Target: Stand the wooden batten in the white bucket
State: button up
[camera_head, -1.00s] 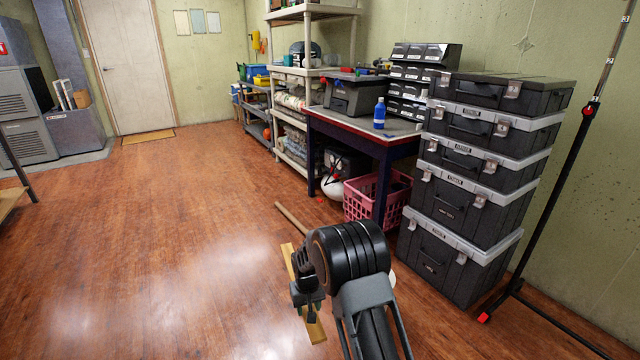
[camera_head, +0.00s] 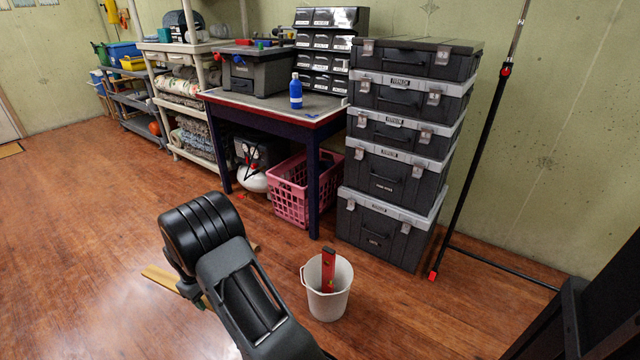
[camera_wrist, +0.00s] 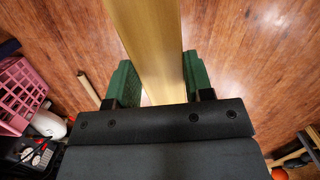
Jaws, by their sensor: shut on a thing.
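The pale wooden batten (camera_wrist: 150,40) lies between the green finger pads of my gripper (camera_wrist: 155,84) in the wrist view, and the gripper is shut on it. In the head view one end of the batten (camera_head: 160,277) shows left of my arm; the arm hides much of it. The white bucket (camera_head: 327,303) stands upright on the floor, right of my arm. A red tool like a spirit level (camera_head: 328,270) stands in it. The batten is outside the bucket, to its left.
A stack of black cases (camera_head: 385,228) and a workbench (camera_head: 315,200) with a pink basket (camera_head: 290,200) under it stand behind the bucket. A black pole stand (camera_head: 465,170) is at right. A brown stick (camera_wrist: 88,88) lies on the floor. Floor at left is clear.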

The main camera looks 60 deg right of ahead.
jog(key=s+d+r+n+g+h+p, duration=0.1)
jog(key=s+d+r+n+g+h, duration=0.25)
jog(key=d, duration=0.75)
jog(key=s+d+r+n+g+h+p, duration=0.1)
jog(key=s+d+r+n+h, duration=0.35)
jog(key=d, duration=0.65)
jog(key=s+d+r+n+t+h+p, duration=0.2)
jog(key=s+d+r+n+t+h, duration=0.3)
jog(key=d+r, duration=1)
jog(key=s+n+h, duration=0.3)
jog(key=s+h, duration=0.1)
jog(key=shift+s+d+r+h, duration=0.25)
jog(key=shift+s+r+h, duration=0.05)
jog(key=shift+s+h, duration=0.1)
jog(key=shift+t, duration=0.25)
